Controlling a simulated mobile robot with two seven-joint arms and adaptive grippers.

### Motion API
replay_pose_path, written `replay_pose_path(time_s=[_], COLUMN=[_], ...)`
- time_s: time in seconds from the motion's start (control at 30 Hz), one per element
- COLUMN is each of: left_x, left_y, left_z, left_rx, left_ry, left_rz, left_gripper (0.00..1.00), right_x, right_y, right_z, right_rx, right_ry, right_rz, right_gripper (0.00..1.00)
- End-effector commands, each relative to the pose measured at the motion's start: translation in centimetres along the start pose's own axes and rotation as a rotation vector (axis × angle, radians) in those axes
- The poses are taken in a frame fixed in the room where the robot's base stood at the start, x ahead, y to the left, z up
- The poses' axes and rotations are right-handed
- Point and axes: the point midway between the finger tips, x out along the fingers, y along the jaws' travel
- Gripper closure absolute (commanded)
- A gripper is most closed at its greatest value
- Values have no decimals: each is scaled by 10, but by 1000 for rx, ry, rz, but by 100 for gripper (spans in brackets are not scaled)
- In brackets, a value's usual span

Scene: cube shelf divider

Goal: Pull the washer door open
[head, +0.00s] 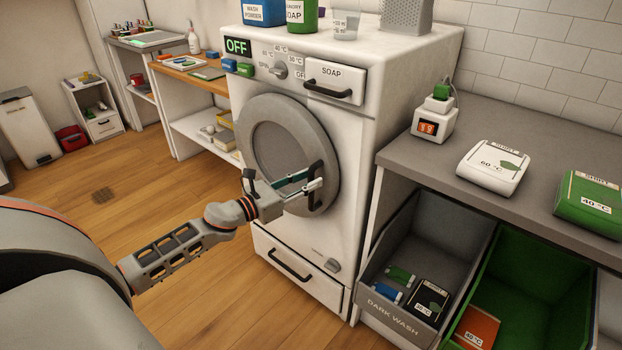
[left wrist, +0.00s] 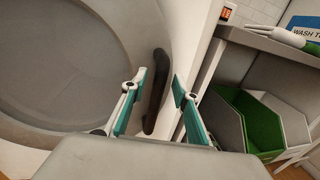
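The white washer has a round grey door (head: 262,135) on its front, and the door looks shut. The door also fills the left of the left wrist view (left wrist: 60,70). Its dark upright handle (left wrist: 155,92) is on the door's right edge. My left gripper (head: 312,184) is at the handle, with its fingers apart. In the left wrist view the handle lies between the two fingertips (left wrist: 158,88), nearer the left finger, and a gap shows on the right. I cannot tell whether a finger touches it. My right gripper is not in view.
A soap drawer (head: 333,82) is above the door and a lower drawer (head: 290,264) below it. A grey counter (head: 440,165) stands to the right, over a grey dark-wash bin (head: 385,285) and a green bin (head: 530,290).

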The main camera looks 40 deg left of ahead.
Motion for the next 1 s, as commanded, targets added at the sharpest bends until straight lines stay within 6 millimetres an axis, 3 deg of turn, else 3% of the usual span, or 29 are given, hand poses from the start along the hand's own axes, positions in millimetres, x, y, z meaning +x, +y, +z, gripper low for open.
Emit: replay_pose_path(time_s=[0.17, 0.47, 0.5, 0.6, 1.0], left_x=[12, 14, 14, 14, 13], left_y=[0, 0, 0, 0, -1], left_z=[0, 0, 0, 0, -4], left_rx=[-1, -1, -1, -1, -1], left_ry=[0, 1, 1, 1, 4], left_rz=[0, 0, 0, 0, -16], left_gripper=[71, 71, 73, 99, 100], right_x=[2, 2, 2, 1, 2], right_y=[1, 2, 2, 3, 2], right_z=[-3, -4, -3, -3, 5], right_rx=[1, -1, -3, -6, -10], right_ry=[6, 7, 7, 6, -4], right_rz=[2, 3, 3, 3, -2], right_gripper=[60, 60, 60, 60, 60])
